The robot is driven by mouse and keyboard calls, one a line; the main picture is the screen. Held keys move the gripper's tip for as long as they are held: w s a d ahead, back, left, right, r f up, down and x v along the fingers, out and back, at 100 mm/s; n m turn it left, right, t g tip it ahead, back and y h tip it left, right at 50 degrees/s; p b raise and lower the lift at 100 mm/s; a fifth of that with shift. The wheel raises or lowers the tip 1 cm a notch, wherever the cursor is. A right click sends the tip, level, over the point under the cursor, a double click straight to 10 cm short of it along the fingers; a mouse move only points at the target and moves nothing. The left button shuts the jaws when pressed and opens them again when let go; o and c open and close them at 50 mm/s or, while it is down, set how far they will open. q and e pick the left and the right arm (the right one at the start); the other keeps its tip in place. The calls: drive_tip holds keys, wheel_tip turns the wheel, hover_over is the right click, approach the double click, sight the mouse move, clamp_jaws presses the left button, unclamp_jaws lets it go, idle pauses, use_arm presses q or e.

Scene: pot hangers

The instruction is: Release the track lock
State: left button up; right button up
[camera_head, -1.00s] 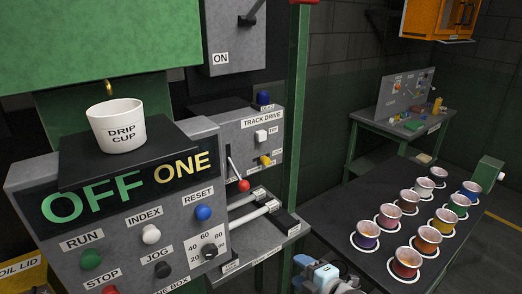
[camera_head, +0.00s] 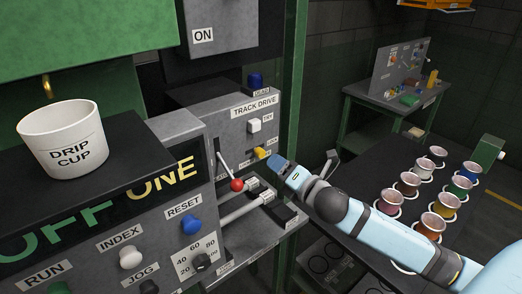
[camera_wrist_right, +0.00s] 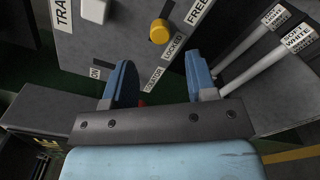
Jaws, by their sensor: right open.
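The grey track drive box (camera_head: 210,115) stands beyond the control panel in the head view. Its yellow knob (camera_head: 261,153) is low on the face, and it also shows in the right wrist view (camera_wrist_right: 159,31) between labels reading LOCKED and FREE. My right gripper (camera_head: 277,166) is just in front of and below the knob. In the right wrist view its two blue fingers (camera_wrist_right: 161,72) are spread and empty, with the knob ahead of the gap, apart from them. My left gripper is in neither current view.
A lever with a red ball (camera_head: 237,185) stands left of my right gripper. White rods (camera_head: 246,208) lie below it. A white switch (camera_head: 254,125) sits above the knob. A green post (camera_head: 292,110) rises close to the box's right.

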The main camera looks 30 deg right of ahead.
sight(263, 154)
drive_tip(key=w, duration=0.2)
drive_tip(key=w+p, duration=0.1)
drive_tip(key=w, duration=0.4)
drive_tip(key=shift+a, duration=0.25)
drive_tip(key=shift+w, duration=0.5)
